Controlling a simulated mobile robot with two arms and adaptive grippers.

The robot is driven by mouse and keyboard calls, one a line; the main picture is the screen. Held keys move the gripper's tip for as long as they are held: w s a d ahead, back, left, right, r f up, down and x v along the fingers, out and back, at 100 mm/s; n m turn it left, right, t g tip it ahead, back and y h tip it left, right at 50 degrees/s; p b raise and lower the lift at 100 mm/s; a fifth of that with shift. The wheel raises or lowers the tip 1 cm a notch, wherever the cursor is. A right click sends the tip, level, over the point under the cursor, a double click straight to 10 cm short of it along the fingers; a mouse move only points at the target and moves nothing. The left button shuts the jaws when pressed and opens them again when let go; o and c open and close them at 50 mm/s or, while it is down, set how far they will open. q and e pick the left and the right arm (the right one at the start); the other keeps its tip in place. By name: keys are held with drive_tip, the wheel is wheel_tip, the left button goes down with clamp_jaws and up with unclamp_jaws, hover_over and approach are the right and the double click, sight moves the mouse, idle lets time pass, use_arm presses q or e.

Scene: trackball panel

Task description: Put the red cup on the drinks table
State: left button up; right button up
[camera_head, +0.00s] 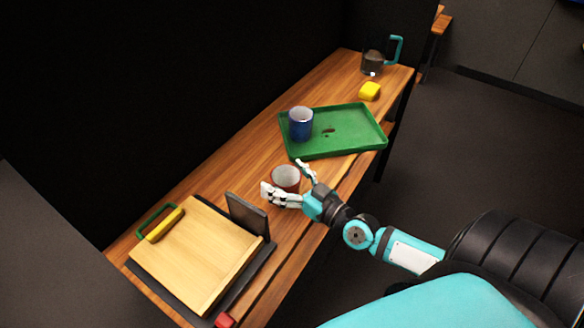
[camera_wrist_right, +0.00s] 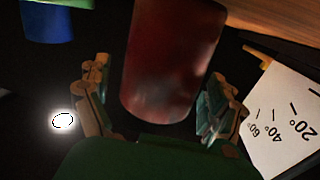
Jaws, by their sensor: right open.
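The red cup (camera_head: 286,178) stands on the wooden table (camera_head: 338,182), in front of the green tray; its pale inside shows from above. My right gripper (camera_head: 284,181) is at the cup with its fingers open, one on each side of it. In the right wrist view the red cup (camera_wrist_right: 170,62) fills the space between the two spread fingers, with dark gaps beside it, so it does not look gripped. The cup's lower part is partly hidden by the fingers in the head view. My left gripper is not in view.
A green tray (camera_head: 352,147) holds a blue cup (camera_head: 301,125). A wooden board (camera_head: 195,255) with a dark upright plate (camera_head: 247,216) stands nearer. Another wooden surface (camera_head: 441,22) shows at the top right.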

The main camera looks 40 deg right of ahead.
drive_tip(key=shift+s, duration=0.25)
drive_tip(key=b+v, duration=0.1)
drive_tip(key=v, duration=1)
drive_tip(key=shift+s, duration=0.25)
drive_tip(key=shift+d, duration=0.1)
drive_tip(key=s+d+f+g+h, duration=0.1)
drive_tip(key=s+d+f+g, duration=0.1)
drive_tip(key=f, duration=0.9)
drive_tip(key=s+d+f+g+h, duration=0.2)
drive_tip(key=s+f+g, duration=0.1)
drive_tip(key=f, duration=0.8)
drive_tip(key=s+d+f+g+h, duration=0.1)
drive_tip(key=s+d+f+g, duration=0.15)
drive_tip(key=f, duration=0.75)
drive_tip(key=s+a+f+g, duration=0.4)
drive_tip(key=s+a+f, duration=0.3)
drive_tip(key=s+f, duration=0.3)
drive_tip(key=s+a+f+g, duration=0.5)
drive_tip(key=s+a+f, duration=0.1)
drive_tip(key=s+f, duration=0.4)
drive_tip(key=shift+s+a+f, duration=0.25)
drive_tip(key=shift+a+f, duration=0.15)
drive_tip(key=shift+f, duration=0.25)
